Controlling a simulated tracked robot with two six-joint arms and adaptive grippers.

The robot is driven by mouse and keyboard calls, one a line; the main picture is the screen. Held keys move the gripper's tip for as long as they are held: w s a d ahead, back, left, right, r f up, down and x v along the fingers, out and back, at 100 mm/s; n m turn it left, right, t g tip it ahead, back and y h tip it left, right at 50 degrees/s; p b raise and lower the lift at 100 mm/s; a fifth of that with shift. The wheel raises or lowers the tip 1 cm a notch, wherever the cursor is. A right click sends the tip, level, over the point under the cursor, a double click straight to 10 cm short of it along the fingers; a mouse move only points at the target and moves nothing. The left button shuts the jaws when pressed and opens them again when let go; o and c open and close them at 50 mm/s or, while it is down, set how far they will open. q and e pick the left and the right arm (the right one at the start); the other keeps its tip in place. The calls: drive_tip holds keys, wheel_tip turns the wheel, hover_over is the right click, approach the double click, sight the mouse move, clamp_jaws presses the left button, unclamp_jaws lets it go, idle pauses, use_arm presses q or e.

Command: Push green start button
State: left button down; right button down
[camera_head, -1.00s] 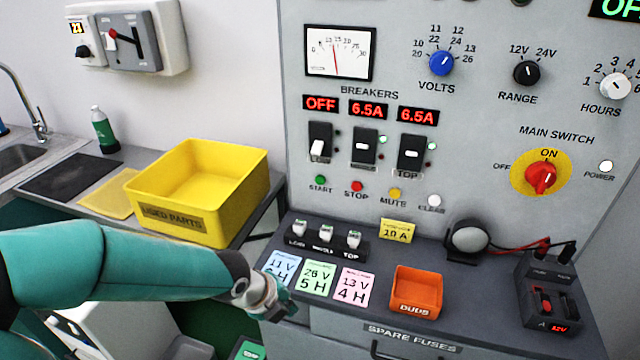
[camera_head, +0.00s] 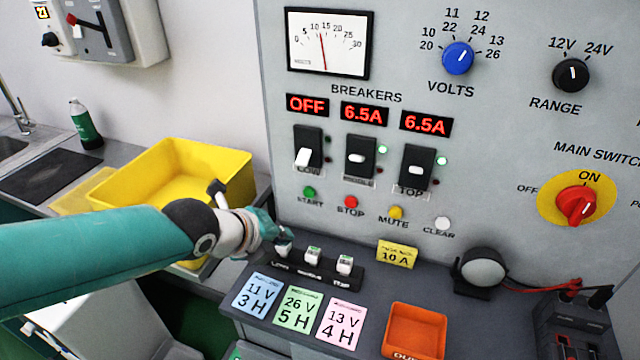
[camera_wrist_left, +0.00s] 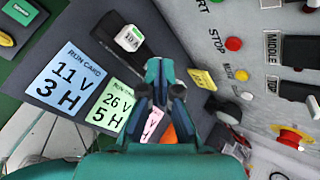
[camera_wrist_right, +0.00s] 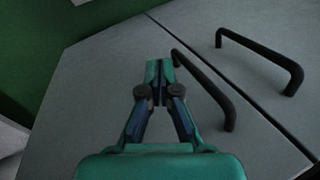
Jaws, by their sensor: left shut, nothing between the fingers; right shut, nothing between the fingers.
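The green start button (camera_head: 309,192) is on the grey panel, at the left end of a row of buttons under the breakers. My left gripper (camera_head: 279,232) is shut and empty, low and to the left of the green button and apart from it, near the fuse rack. In the left wrist view my left gripper (camera_wrist_left: 161,68) has its fingertips together; the green button is not clearly in that view, only part of the START label at the top. My right gripper (camera_wrist_right: 158,66) is shut and empty in the right wrist view, in front of grey cabinet doors.
The red stop button (camera_head: 351,202), yellow mute button (camera_head: 395,212) and white clear button (camera_head: 442,224) are to the right. A fuse rack (camera_head: 318,268) stands on the ledge below. A yellow bin (camera_head: 216,157) is behind my left arm. A black handle (camera_wrist_right: 204,90) is beside my right gripper.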

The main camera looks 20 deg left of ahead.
sight(309, 192)
use_arm(q)
drive_tip(key=shift+w, duration=0.1)
drive_tip(key=shift+r, duration=0.1)
drive_tip(key=w+p, duration=0.2)
drive_tip(key=w, duration=0.7)
drive_tip(key=shift+a, duration=0.3)
idle(1.4)
